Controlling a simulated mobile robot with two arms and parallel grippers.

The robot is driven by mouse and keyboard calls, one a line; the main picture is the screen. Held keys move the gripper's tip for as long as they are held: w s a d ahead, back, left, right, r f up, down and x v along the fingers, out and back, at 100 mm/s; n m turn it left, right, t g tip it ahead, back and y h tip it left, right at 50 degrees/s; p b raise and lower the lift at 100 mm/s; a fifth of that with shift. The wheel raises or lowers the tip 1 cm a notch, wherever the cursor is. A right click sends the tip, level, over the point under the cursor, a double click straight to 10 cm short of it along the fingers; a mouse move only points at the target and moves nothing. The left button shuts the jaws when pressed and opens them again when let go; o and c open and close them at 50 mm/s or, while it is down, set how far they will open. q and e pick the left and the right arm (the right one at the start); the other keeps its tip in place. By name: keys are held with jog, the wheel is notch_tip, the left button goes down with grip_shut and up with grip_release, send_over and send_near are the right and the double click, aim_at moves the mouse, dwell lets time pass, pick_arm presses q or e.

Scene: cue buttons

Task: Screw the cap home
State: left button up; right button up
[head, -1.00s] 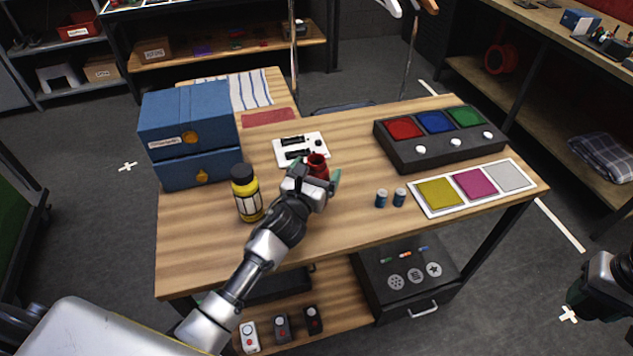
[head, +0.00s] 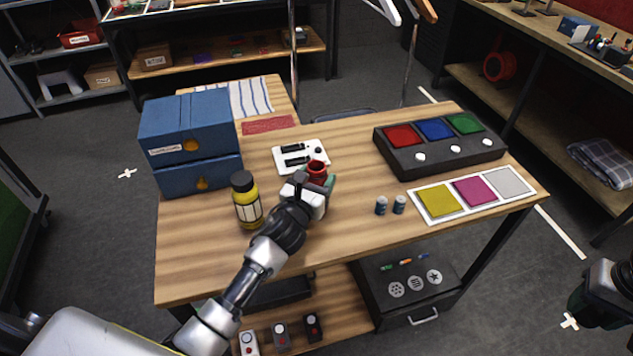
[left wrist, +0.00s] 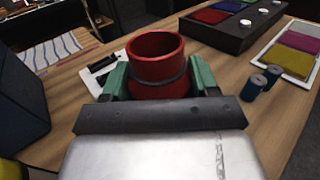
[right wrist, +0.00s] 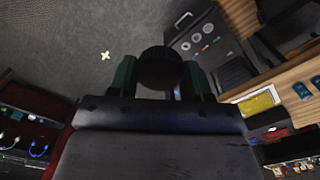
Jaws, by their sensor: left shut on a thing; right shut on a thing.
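A red, open-topped round jar (head: 316,170) stands upright on the wooden table. Its open rim (left wrist: 155,45) faces up in the left wrist view, with no cap on it. My left gripper (head: 318,184) is shut on this jar, one green finger on each side. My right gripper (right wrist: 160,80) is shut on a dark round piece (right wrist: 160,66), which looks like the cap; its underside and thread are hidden. In the head view my right gripper is only partly visible at the right edge, off the table and well apart from the jar.
A yellow bottle (head: 247,202) and blue drawer boxes (head: 188,140) stand left of the jar. A white plate with black slots (head: 301,156) lies behind it. Two small blue cylinders (head: 381,206), a colour-swatch card (head: 508,183) and a dark button box (head: 440,150) are to the right.

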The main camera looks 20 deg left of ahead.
aim_at(317, 165)
pick_arm(q)
jog(key=shift+r, duration=0.8)
pick_arm(e)
jog(key=shift+r, duration=0.1)
pick_arm(q)
notch_tip(317, 165, up, 3)
jog(key=shift+f, duration=0.2)
pick_arm(e)
jog(key=shift+r, duration=0.15)
pick_arm(q)
jog(key=s+d+r, duration=0.5)
jog(key=d+r, duration=0.1)
jog(key=d, duration=0.4)
jog(key=shift+d+r, duration=0.35)
pick_arm(e)
jog(key=shift+f, duration=0.45)
pick_arm(q)
jog(key=shift+w, duration=0.1)
jog(key=o, duration=0.5)
jog(key=c, duration=0.7)
jog(key=shift+c, duration=0.2)
